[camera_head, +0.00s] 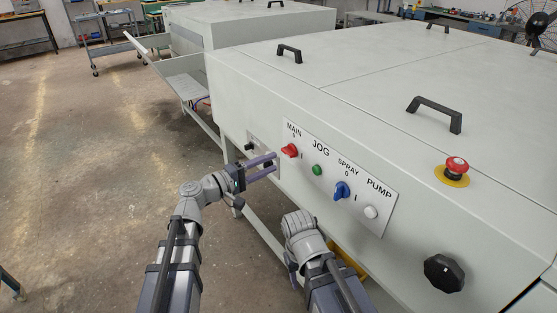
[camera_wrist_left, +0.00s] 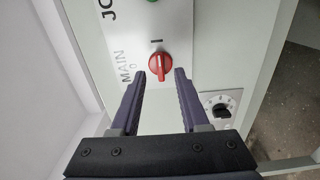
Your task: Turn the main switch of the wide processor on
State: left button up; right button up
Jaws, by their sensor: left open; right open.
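The wide processor's sloping control panel (camera_head: 335,180) carries the red main switch (camera_head: 290,151) at its left end, under the word MAIN. In the left wrist view the red switch (camera_wrist_left: 160,66) has its bar in line with the I mark (camera_wrist_left: 157,41); the 0 mark (camera_wrist_left: 131,66) is off to the side. I cannot tell which end of the bar is the pointer. My left gripper (camera_head: 275,163) is open, close in front of the switch. In the wrist view its fingertips (camera_wrist_left: 160,74) appear on either side of the knob; contact is not clear. My right gripper (camera_head: 291,265) is low, mostly hidden by its wrist.
The green JOG button (camera_head: 317,170), blue SPRAY switch (camera_head: 342,190) and white PUMP button (camera_head: 371,212) sit further right. A red emergency stop (camera_head: 456,167) and black knob (camera_head: 444,272) are beyond. A black dial (camera_wrist_left: 221,110) is beside the panel.

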pick_arm(q)
jog(key=shift+v, duration=1.1)
jog(key=s+d+f+m+g+y+p, duration=0.4)
jog(key=s+d+m+g+y+p, duration=0.35)
jog(key=s+p, duration=0.4)
jog(key=s+a+r+m+g+y+p, duration=0.1)
jog(key=s+a+m+g+y+p, duration=0.2)
jog(key=s+a+y+p, duration=0.4)
jog(key=shift+s+a+r+y+p, duration=0.35)
jog(key=shift+s+y+p, duration=0.15)
jog(key=shift+s+y, duration=0.4)
